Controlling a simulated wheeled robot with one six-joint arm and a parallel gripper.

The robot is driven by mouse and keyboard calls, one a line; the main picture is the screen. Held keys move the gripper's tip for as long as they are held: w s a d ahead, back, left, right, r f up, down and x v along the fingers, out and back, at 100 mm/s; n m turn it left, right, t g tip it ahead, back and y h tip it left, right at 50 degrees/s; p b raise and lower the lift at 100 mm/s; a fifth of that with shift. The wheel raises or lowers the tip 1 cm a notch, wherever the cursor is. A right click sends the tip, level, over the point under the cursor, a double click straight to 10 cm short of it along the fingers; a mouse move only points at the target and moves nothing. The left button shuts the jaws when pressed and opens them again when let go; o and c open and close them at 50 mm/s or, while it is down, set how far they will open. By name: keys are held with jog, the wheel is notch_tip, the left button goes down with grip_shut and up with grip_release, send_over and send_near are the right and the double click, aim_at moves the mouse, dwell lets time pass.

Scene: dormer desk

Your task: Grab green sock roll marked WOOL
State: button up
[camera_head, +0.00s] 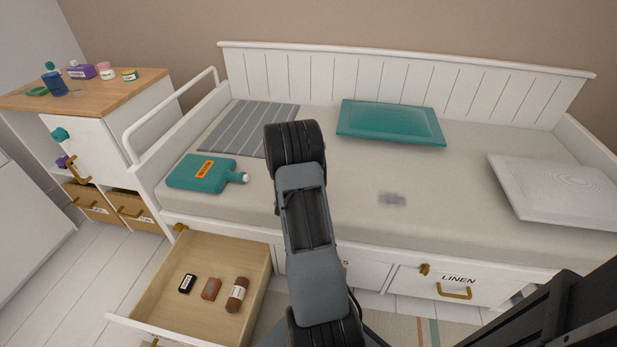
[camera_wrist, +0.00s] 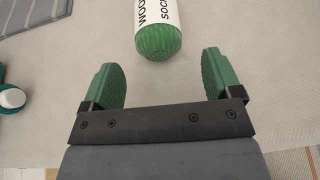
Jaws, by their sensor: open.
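The green sock roll (camera_wrist: 158,42) lies on the pale mattress in the wrist view, at the top centre. It has a white label band reading WOOL and SOCKS, and its far end is cut off by the picture edge. My gripper (camera_wrist: 163,78) is open and empty, its two green fingers apart. The roll's near end is just ahead of the fingertips, roughly centred between them. I cannot tell the height gap between fingers and roll. In the head view my arm hides the roll and the gripper.
A teal hot-water bottle (camera_head: 200,173) and a grey striped blanket (camera_head: 249,127) lie left on the daybed. A teal cushion (camera_head: 390,121) and white pillow (camera_head: 560,188) lie right. An open drawer (camera_head: 228,250) below holds a black item, a reddish item and a brown roll (camera_head: 237,294).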

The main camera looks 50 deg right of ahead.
jog(key=shift+b+x, duration=0.8)
jog(key=shift+x, duration=1.85)
jog(key=shift+w, duration=0.15)
jog(key=shift+a+r, duration=0.1)
jog(key=c, duration=1)
